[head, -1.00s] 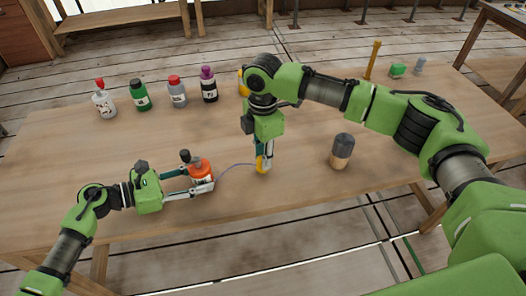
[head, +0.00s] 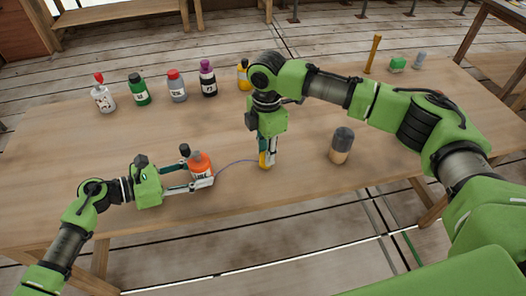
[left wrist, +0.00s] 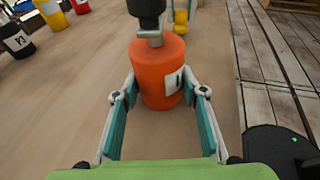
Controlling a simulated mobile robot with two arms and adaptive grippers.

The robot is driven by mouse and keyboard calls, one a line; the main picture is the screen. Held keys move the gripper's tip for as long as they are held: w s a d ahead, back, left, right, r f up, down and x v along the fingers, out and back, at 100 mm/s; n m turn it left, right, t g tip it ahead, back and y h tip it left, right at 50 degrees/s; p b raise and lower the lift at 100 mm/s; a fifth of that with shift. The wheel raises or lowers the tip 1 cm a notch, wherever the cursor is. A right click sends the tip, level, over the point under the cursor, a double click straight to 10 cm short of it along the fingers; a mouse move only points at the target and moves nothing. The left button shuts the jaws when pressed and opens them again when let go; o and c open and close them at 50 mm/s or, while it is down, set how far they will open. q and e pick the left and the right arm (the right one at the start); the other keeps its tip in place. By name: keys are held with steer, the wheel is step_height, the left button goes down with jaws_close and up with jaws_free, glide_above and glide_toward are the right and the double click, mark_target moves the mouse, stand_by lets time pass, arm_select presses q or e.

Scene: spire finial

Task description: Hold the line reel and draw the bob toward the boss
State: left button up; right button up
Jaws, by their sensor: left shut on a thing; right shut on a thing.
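The line reel (head: 201,165) is an orange drum with a dark knob and a white label, upright on the table. My left gripper (head: 206,184) is shut around it; the left wrist view shows the reel (left wrist: 160,75) between both fingers. A thin bluish line (head: 235,163) runs from the reel to the yellow bob (head: 264,160). My right gripper (head: 268,157) points down and is shut on the bob, partly hiding it, low over the table; I cannot tell if it touches. A dark-topped tan cylinder (head: 341,147), perhaps the boss, stands to the right.
Several bottles stand along the back left, among them a green one (head: 139,91) and a purple-capped black one (head: 208,80). A yellow bottle (head: 243,76) is beside my right arm. A yellow-brown rod (head: 373,54) and a green item (head: 397,63) are at the back right. The tabletop (head: 300,170) between bob and cylinder is clear.

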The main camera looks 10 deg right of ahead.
steer(key=shift+s+d, duration=0.15)
steer(key=shift+d, duration=2.75)
steer(key=shift+s+d, duration=0.1)
steer(key=shift+d, duration=2.8)
steer(key=shift+a, duration=0.15)
steer(key=shift+a+f, duration=0.15)
steer(key=shift+a, duration=0.3)
steer(key=shift+f, duration=0.35)
steer(key=o, duration=1)
